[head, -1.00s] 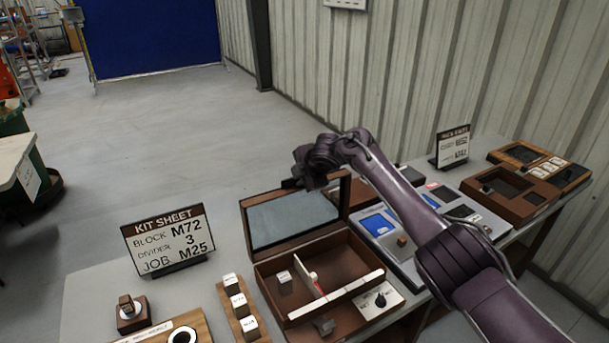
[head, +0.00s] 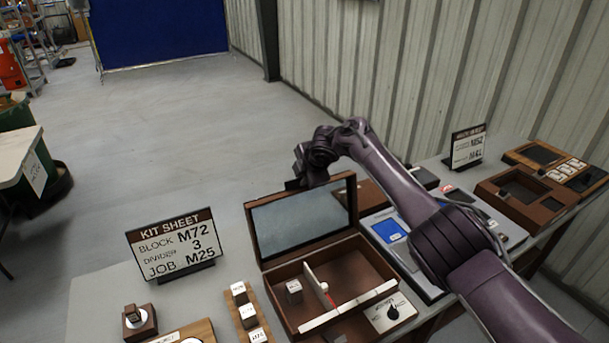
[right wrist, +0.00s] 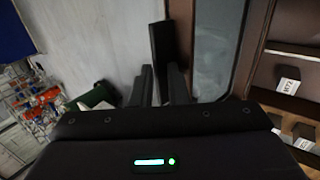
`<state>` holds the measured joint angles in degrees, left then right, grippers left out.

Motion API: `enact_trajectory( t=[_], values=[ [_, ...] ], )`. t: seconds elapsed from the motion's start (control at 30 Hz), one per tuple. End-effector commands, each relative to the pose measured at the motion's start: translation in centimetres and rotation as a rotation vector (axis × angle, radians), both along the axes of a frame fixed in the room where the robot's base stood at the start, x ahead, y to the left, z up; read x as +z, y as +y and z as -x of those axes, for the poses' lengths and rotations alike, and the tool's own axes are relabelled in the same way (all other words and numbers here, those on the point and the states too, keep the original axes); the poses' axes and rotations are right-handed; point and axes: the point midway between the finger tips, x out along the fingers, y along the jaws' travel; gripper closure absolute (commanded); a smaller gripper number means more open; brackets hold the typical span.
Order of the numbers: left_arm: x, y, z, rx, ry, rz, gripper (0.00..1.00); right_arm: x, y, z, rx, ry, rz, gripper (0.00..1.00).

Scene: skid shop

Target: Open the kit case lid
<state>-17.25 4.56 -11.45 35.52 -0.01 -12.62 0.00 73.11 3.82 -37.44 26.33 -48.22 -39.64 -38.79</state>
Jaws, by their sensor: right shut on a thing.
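The kit case (head: 285,318) is a brown box on the bench with its lid (head: 295,222) standing raised at the back edge. The lid has a brown frame and a grey-blue inner panel. My right gripper (head: 294,184) is at the lid's top edge. In the right wrist view its fingers (right wrist: 162,88) are shut on a dark tab (right wrist: 162,45) beside the lid's brown rim (right wrist: 227,60). Inside the open case are a thin divider (head: 316,284) and a pale labelled block (head: 293,290). My left gripper is not in view.
A kit sheet sign (head: 175,246) stands left of the case. A wooden rack of labelled blocks (head: 246,315) is close to its left side. A grey tray with blue panels (head: 388,230) lies to the right, under my right arm.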

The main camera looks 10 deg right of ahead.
Motion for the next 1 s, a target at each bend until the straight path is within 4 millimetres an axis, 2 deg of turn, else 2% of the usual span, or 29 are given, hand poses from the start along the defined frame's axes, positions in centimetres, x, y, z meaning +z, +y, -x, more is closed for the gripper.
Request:
enact_trajectory(
  t=[0.07,0.1,0.2,0.67,0.87,1.0],
  values=[
    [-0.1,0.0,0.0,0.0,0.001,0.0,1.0,-0.5,0.1,0.1,0.0,0.005,-0.001,1.0],
    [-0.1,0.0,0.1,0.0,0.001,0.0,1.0,-0.5,0.1,0.1,0.0,0.005,-0.001,0.82],
    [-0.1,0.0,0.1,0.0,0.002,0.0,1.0,-0.5,0.1,0.1,0.0,0.005,-0.001,0.71],
    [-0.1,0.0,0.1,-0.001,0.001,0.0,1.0,-0.5,0.0,0.3,0.002,0.008,0.0,0.71],
    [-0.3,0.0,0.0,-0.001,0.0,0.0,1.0,0.9,-0.3,1.1,0.004,0.006,-0.002,0.71],
    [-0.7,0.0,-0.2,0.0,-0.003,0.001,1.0,2.6,-0.6,2.1,0.003,-0.002,-0.002,0.71]
  ],
)
